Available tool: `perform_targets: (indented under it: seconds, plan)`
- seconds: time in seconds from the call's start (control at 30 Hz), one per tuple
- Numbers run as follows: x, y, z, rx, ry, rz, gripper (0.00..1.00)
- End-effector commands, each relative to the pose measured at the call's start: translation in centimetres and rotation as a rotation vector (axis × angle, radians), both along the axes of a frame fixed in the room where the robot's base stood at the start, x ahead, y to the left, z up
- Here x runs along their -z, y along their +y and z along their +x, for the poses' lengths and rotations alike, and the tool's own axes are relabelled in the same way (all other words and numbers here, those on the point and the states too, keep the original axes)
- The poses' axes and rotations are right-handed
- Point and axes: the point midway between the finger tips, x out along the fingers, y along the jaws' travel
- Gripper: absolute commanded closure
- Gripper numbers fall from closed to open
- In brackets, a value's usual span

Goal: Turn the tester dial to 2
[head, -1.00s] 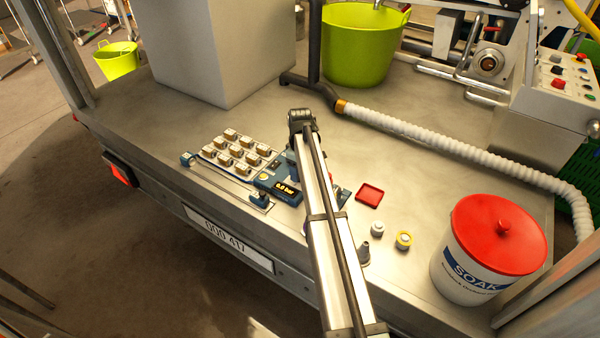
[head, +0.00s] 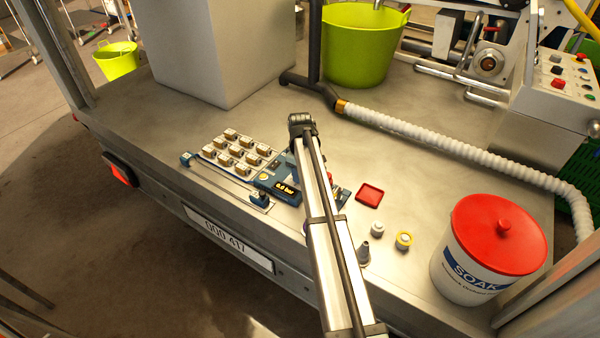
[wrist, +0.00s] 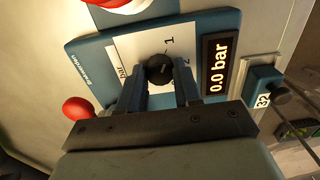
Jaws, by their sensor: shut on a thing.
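The tester (head: 285,188) is a blue box on the trailer bed, partly hidden behind my arm in the head view. In the wrist view its blue and white face (wrist: 122,48) fills the upper middle. The black dial (wrist: 158,69) sits on the white panel, with a "1" printed just above it and another mark to its right, partly covered by a finger. My gripper (wrist: 161,80) has its two fingers on either side of the dial, shut on it. The display (wrist: 217,78) reads 0.0 bar. In the head view my arm hides the dial and fingertips.
A red ball-shaped knob (wrist: 77,108) is left of the fingers. A blue block marked 32 (wrist: 263,90) is at the right. A tray of several blocks (head: 235,152), a red tray (head: 369,195), small fittings (head: 403,240) and a SOAK bucket (head: 485,250) stand nearby.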

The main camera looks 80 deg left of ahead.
Motion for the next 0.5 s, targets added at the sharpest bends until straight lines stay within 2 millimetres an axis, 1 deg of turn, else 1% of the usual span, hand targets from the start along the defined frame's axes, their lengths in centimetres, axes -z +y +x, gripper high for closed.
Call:
perform_targets:
  seconds: [0.03,0.1,0.13,0.33,0.5]
  plan:
    - [-0.01,-0.02,-0.02,0.0,0.001,-0.001,0.89]
    - [-0.01,-0.02,-0.02,0.0,0.001,-0.001,0.96]
    - [-0.01,-0.02,-0.02,0.0,0.001,-0.001,0.97]
    - [-0.01,-0.03,-0.03,0.016,0.001,-0.001,0.97]
    - [-0.01,-0.03,-0.01,0.076,0.001,-0.001,0.97]
